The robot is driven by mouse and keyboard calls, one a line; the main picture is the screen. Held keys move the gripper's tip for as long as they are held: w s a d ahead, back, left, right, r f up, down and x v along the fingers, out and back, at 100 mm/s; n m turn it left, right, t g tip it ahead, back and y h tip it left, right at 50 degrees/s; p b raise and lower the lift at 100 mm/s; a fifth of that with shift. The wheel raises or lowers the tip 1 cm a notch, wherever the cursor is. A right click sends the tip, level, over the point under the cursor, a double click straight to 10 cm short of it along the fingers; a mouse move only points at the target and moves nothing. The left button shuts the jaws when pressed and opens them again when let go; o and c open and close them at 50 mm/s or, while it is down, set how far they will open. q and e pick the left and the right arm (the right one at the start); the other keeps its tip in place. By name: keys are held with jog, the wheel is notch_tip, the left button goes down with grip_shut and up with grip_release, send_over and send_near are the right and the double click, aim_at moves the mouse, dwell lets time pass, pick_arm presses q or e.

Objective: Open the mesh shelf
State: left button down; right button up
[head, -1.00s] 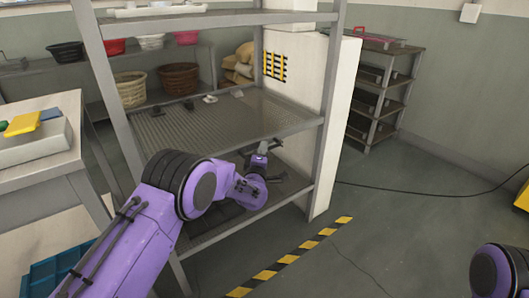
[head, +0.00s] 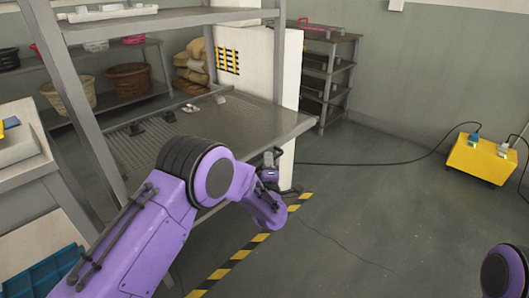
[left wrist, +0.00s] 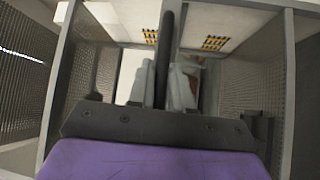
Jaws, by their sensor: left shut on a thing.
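The mesh shelf (head: 240,112) is a grey perforated pull-out in the metal rack. Its front edge stands out past the rack's front right post. My left gripper (head: 271,162) is at the shelf's front edge, partly hidden behind my purple wrist. In the left wrist view, the left gripper's two grey fingers (left wrist: 163,85) are closed on either side of a dark bar (left wrist: 169,45), which looks like the shelf's handle. My right gripper is out of view; only a purple part of my right arm shows at the bottom right.
Small dark and white items (head: 190,108) lie on the mesh shelf. A white panel (head: 289,65) stands behind it. Black-yellow tape (head: 240,252) marks the floor. A yellow box (head: 480,158) with a cable sits at the right.

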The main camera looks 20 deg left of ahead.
pick_arm(q)
jog(key=shift+s+d, duration=0.4)
jog(key=shift+d, duration=0.5)
jog(key=shift+s+d, duration=0.4)
jog(key=shift+d, duration=0.45)
jog(key=c, duration=1.2)
grip_release()
jog(key=shift+o, duration=0.2)
jog(key=shift+s, duration=0.1)
jog(key=v, duration=1)
jog(key=shift+s+p, duration=0.15)
jog(key=shift+p, duration=0.25)
